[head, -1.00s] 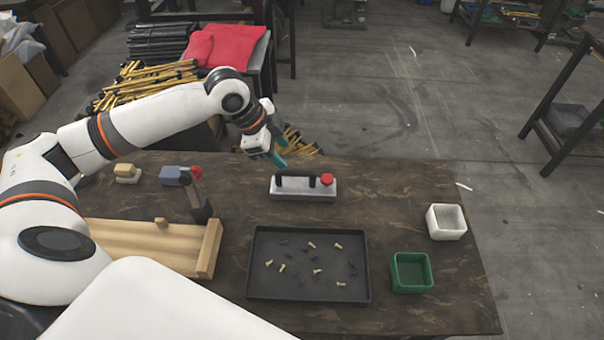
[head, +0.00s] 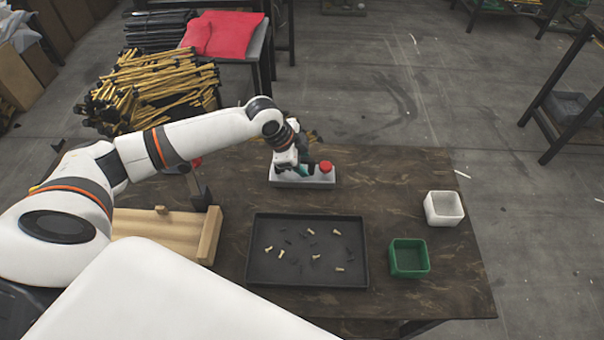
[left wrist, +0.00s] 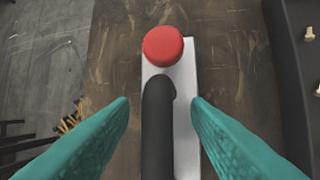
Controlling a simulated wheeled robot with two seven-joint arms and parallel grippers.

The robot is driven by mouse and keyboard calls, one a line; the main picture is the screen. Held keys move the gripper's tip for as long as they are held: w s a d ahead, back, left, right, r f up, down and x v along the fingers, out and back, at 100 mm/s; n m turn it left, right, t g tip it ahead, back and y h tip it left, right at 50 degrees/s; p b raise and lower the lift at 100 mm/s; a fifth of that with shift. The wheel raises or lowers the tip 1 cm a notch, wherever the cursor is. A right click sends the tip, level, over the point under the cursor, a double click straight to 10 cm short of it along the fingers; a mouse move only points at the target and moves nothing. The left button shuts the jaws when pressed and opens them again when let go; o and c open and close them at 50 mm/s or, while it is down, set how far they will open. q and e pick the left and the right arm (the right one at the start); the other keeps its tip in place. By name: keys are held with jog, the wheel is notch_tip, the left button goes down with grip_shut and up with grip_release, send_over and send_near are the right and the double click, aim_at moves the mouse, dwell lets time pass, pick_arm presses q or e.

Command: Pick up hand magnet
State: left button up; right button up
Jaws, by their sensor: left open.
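The hand magnet (head: 318,178) is a flat light-grey block with a black handle and a red knob on top. It rests on the table behind the dark tray. My left gripper (head: 298,170) is over its handle and hides much of it in the head view. In the left wrist view the black handle (left wrist: 158,120) lies between my two open teal fingers (left wrist: 160,115), with a gap on each side. The red knob (left wrist: 162,46) is beyond the fingertips. My right gripper is not in view.
A dark tray (head: 260,272) holds several brass and black rivets. A green bin (head: 409,271) and a white bin (head: 444,222) stand to its right. A wooden fixture (head: 205,238) with an upright lever is at the left. Bare tabletop lies right of the magnet.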

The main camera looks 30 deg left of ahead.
pick_arm(q)
grip_shut()
jog(key=shift+s+d+f, duration=0.1)
jog(key=shift+s, duration=0.05)
dwell(1.3)
